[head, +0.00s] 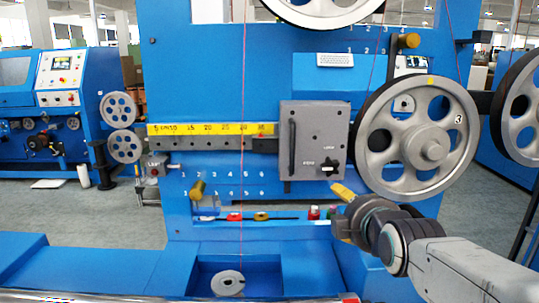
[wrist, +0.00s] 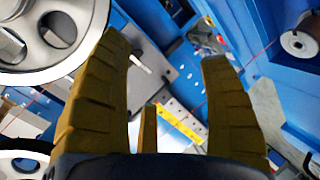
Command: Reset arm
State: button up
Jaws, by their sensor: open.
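My gripper (head: 338,208) is at the lower right of the head view, at the end of my pale grey arm that reaches in from the right. Its yellow fingers are spread and nothing is between them. In the wrist view my gripper (wrist: 163,48) shows ridged yellow fingers standing apart.
A yellow scale (head: 205,129) runs left of the box. A brass-coloured peg (head: 198,188) sticks out below it. A small tray (head: 285,216) holds coloured items. A grey disc (head: 228,283) lies in a blue recess. A thin red line (head: 242,210) hangs above the disc. Grey floor shows at left.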

jog(key=s+m+g+p, duration=1)
jog(key=s+p, duration=0.6)
jog(key=s, duration=1)
jog(key=m, duration=0.2)
jog(key=shift+r+m+p, duration=0.35)
jog(key=shift+m+p, duration=0.05)
